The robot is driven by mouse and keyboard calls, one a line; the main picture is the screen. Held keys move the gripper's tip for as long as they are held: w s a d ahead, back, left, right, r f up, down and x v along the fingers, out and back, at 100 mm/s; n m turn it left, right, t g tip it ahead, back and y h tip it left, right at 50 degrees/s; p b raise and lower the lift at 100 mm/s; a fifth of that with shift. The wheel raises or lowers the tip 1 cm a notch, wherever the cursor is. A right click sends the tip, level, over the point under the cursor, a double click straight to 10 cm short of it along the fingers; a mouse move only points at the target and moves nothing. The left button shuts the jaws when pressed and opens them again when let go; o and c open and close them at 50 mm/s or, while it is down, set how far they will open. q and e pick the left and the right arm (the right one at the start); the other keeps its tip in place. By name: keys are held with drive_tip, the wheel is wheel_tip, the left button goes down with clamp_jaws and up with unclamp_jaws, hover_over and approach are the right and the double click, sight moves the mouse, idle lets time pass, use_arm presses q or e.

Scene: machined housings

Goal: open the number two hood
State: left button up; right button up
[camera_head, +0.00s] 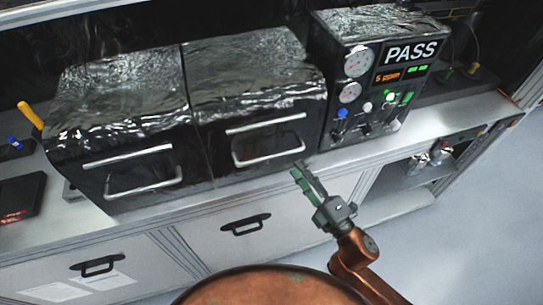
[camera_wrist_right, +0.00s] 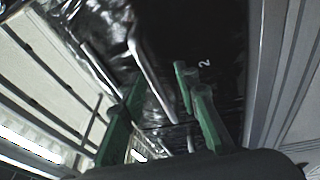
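Two black hoods with crinkled foil tops stand side by side on the counter in the head view. The right-hand hood (camera_head: 215,148) has a long upper bar and a U-shaped metal handle (camera_head: 270,158) on its front. In the right wrist view a white "2" (camera_wrist_right: 204,63) shows on a dark face, and a metal bar (camera_wrist_right: 150,75) runs between the finger lines. My right gripper (camera_head: 302,178) is just below and right of that hood's handle; its green fingers (camera_wrist_right: 160,95) are apart with nothing clearly held. Whether they touch the hood cannot be told. My left gripper is out of view.
The left hood (camera_head: 88,168) has a similar handle. Below the counter edge are drawers with black pulls (camera_head: 246,225). The floor at the right (camera_head: 490,230) is clear.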

sight(272, 155)
drive_tip(key=w+a+r+n+y, duration=0.1)
drive_tip(key=a, duration=0.1)
drive_tip(key=w+a+r+n, duration=0.1)
drive_tip(key=a, duration=0.2)
drive_tip(key=w+a+r+n+g+y+p, duration=0.1)
drive_tip(key=w+a, duration=0.1)
drive_tip(key=a, duration=0.1)
drive_tip(key=shift+a+y, duration=0.15)
drive_tip(key=shift+y, duration=0.15)
drive_tip(key=shift+f, duration=0.1)
drive_tip(key=shift+s, duration=0.1)
clamp_jaws()
